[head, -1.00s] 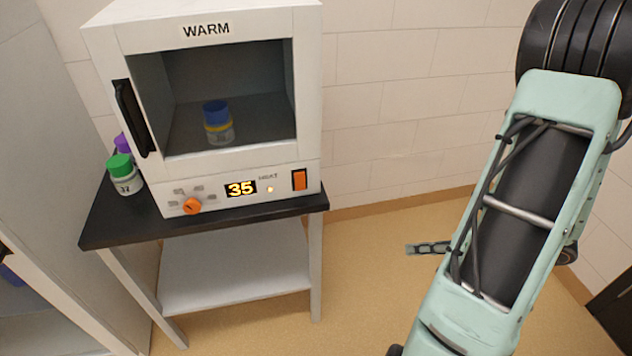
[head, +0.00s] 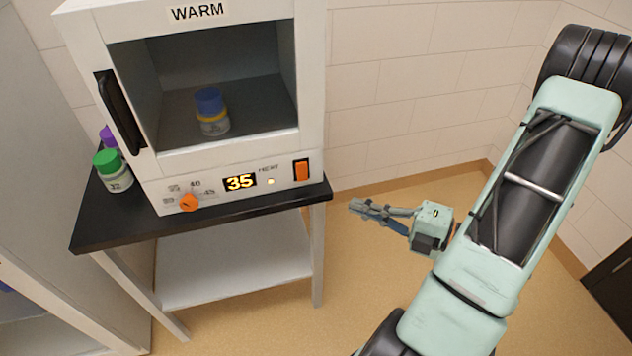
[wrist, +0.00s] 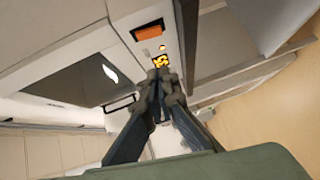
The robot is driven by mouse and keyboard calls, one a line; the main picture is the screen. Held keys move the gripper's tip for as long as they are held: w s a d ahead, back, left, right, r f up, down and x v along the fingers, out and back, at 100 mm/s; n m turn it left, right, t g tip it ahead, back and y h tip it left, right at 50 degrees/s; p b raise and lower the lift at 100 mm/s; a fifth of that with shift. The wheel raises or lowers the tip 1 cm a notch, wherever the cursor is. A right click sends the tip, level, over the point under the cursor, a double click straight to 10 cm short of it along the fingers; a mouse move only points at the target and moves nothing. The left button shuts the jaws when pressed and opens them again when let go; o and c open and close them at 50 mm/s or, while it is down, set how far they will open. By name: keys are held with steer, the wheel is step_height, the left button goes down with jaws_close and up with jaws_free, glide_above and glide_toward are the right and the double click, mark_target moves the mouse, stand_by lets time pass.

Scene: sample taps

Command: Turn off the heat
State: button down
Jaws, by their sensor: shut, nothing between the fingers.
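The white warming oven (head: 225,155) labelled WARM stands on a black-topped stand, its front opening showing the inside. Its panel has an orange knob (head: 188,202) at the left, a display (head: 240,182) reading 35, a small light (head: 270,181) by the word HEAT, and an orange rocker switch (head: 301,170) at the right. The light looks lit. My gripper (head: 354,208) is shut and empty, right of and below the switch, apart from the oven. In the wrist view, the switch (wrist: 148,33) and display (wrist: 160,61) show beyond the closed fingertips (wrist: 163,82); the knob cannot be made out.
A blue-capped jar (head: 211,112) stands inside the oven. A green-capped jar (head: 113,172) and a purple-capped one (head: 108,137) stand left of it on the black top (head: 100,222). The floor right of the stand is clear.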

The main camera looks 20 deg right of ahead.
mark_target(301, 177)
steer(key=shift+w+d+b+x, duration=0.3)
steer(key=shift+d+x, duration=0.05)
steer(key=shift+x, duration=1.8)
steer(key=shift+w+d+b+x, duration=0.25)
steer(key=shift+w+d+x, duration=0.1)
steer(key=shift+x, duration=1.8)
steer(key=shift+w+d+b+x, duration=0.3)
steer(key=shift+x, duration=1.85)
steer(key=shift+f, duration=0.2)
steer(key=shift+w+f+n+b, duration=0.25)
steer(key=shift+f+n+b, duration=0.1)
steer(key=shift+b, duration=0.15)
steer(key=shift+r, duration=0.25)
steer(key=shift+s+p, duration=0.15)
steer(key=shift+p, duration=0.15)
